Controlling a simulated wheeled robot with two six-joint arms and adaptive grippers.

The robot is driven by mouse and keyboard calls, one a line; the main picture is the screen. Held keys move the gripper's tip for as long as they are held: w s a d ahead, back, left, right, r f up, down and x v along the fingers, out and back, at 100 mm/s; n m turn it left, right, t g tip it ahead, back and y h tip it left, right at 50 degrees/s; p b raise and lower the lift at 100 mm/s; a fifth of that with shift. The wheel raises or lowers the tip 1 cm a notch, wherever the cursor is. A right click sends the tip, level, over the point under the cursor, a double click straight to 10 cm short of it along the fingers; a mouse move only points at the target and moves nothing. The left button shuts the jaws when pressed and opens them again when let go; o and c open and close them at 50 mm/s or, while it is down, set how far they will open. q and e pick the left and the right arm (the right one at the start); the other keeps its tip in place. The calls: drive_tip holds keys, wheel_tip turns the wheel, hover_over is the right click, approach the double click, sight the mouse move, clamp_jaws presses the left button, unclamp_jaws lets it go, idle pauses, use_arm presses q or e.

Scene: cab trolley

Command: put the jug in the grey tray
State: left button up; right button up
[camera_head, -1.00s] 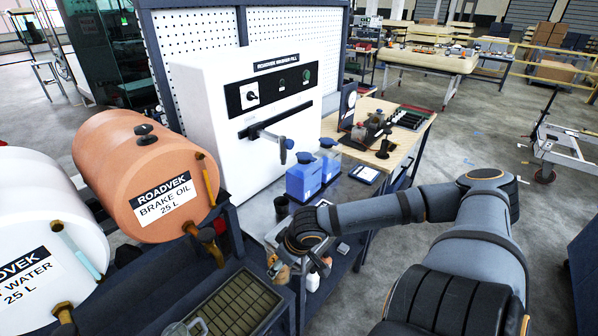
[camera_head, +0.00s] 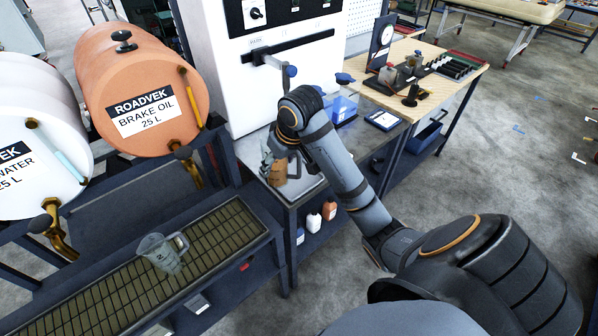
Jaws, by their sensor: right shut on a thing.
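My right gripper (camera_head: 268,158) comes in from the right and is shut on a jug (camera_head: 279,174) with brownish contents and a handle on its right side. The jug looks upright, at the left end of the bench. The light grey tray (camera_head: 306,186) is beside and under it, partly hidden by my arm. I cannot tell whether the jug touches the tray. A second clear jug (camera_head: 160,256), marked 2, stands on the slatted grate at lower left. My left gripper is not in view.
The orange brake oil drum (camera_head: 145,85) and white water drum (camera_head: 35,140) have taps above the grate (camera_head: 95,300). A white filling machine (camera_head: 240,95) stands behind. Blue containers (camera_head: 342,108) stand beyond my forearm. Small bottles (camera_head: 314,221) sit on the lower shelf.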

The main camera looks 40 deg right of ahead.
drive_tip(key=shift+w+f, duration=0.1)
drive_tip(key=shift+w, duration=0.05)
drive_tip(key=shift+w+d+f+b, duration=0.3)
drive_tip(key=shift+d+f+b, duration=0.2)
drive_tip(key=shift+b, duration=0.45)
drive_tip(key=w+d+f+p, duration=0.1)
drive_tip(key=w+d+f, duration=0.1)
drive_tip(key=d+f, duration=0.1)
drive_tip(key=w+d+f+p, duration=0.2)
drive_tip(key=w+d+f, duration=0.1)
drive_tip(key=f, duration=0.1)
drive_tip(key=w+d+f+p, duration=0.1)
drive_tip(key=w+d+f, duration=0.2)
drive_tip(key=f, duration=0.1)
drive_tip(key=shift+w+d+f+p, duration=0.1)
drive_tip(key=shift+d+f+p, duration=0.05)
drive_tip(key=shift+d+p, duration=0.2)
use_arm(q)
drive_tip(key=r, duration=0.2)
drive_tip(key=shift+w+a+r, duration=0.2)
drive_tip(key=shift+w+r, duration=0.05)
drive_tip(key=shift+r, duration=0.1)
use_arm(e)
drive_tip(key=shift+f, duration=0.25)
drive_tip(key=shift+f, duration=0.1)
drive_tip(key=o, duration=1.3)
drive_tip(key=shift+o, duration=0.2)
